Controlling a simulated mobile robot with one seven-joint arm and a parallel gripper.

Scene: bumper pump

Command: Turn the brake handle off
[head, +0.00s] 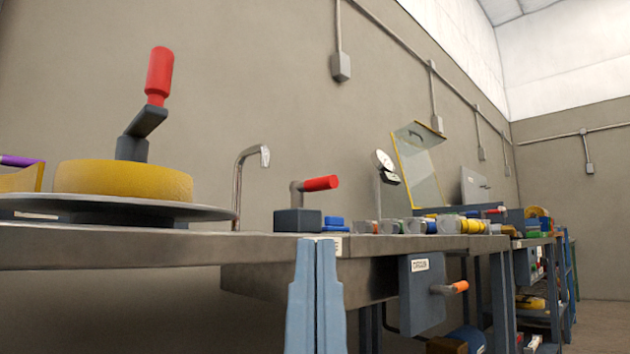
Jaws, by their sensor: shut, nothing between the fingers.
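Three handles show, and I cannot tell from a label which is the brake handle. A red-gripped handle (320,183) sticks out sideways to the right from a small dark box (298,220) on the bench. A red upright crank grip (159,74) stands tilted on a dark arm above a yellow wheel (122,180) at the left. An orange-tipped lever (457,287) sticks out from a labelled blue-grey box (422,293) on the bench front. My gripper (318,243) is at the bottom middle, pointing up, shut and empty, apart from all handles in the picture.
The metal bench (120,247) runs across the view. A bent metal spout (237,185) stands behind it. Several cups and yellow parts line the bench at the right, with a gauge (383,160) and a yellow-framed panel (420,165) behind. Shelving (560,290) stands farther right.

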